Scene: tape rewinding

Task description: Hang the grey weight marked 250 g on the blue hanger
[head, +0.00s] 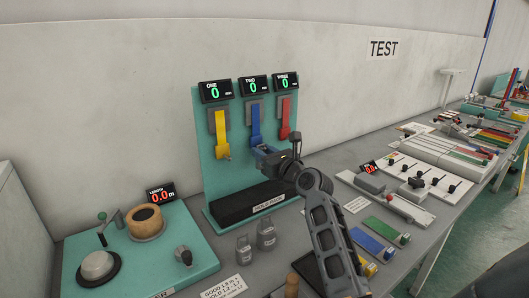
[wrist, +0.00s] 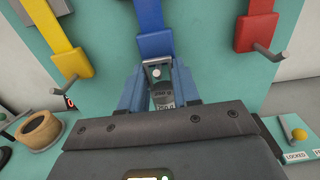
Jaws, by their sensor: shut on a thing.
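The blue hanger (head: 255,128) hangs in the middle of the teal test board, under the display marked TWO. In the wrist view its blue block (wrist: 156,43) is straight ahead. My gripper (wrist: 158,92) is at its lower end, with blue fingers shut on a grey weight (wrist: 163,101). The weight's label is too small to read surely. The light tip of the hanger's peg shows within the weight's top loop; I cannot tell whether the loop is around the peg or only in line with it. In the head view my gripper (head: 262,149) hides the held weight.
Yellow (head: 222,135) and red (head: 285,118) hangers flank the blue one, both with bare pegs. All three displays read 0. Two grey weights (head: 243,250) (head: 266,236) stand on the bench before the black hold rack (head: 255,203). A winding station (head: 140,250) is at left.

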